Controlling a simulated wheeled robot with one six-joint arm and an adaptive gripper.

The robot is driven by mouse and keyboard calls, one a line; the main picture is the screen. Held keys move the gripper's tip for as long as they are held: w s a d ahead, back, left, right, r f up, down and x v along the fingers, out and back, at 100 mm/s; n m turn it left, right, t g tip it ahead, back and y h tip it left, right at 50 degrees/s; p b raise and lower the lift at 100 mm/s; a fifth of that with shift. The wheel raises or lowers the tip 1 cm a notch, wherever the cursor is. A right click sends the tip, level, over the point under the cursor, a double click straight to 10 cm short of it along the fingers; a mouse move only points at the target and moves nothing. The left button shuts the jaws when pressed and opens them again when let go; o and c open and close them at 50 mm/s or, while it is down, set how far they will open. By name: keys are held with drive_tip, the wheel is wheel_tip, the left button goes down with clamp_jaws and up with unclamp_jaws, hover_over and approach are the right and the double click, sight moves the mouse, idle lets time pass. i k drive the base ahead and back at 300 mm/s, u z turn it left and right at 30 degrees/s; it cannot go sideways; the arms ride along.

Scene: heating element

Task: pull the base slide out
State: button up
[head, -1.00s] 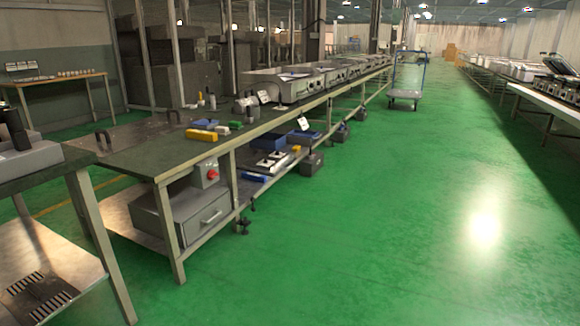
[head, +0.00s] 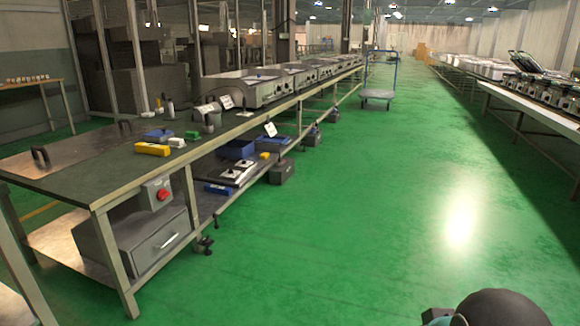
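I cannot pick out the base slide for certain in this view. A grey drawer box (head: 138,243) with a light bar handle (head: 168,242) on its front sits on the lower shelf at the near end of a long workbench (head: 110,183). The box looks closed. A flat metal plate (head: 75,146) with two dark upright handles lies on the bench top at the left. My gripper is not in view. A dark rounded part with a teal edge shows at the bottom right corner, probably part of my arm.
A grey switch box (head: 158,193) with a red knob is mounted under the bench edge. A yellow block (head: 152,149) lies on top. Clamps (head: 205,244) hang near the shelf. Open green floor (head: 330,240) lies right of the bench. A trolley (head: 377,95) stands far back.

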sight(242, 172)
drive_tip(key=u, duration=0.6)
drive_tip(key=i, duration=2.25)
drive_tip(key=z, duration=0.25)
drive_tip(key=i, duration=2.25)
drive_tip(key=z, duration=0.7)
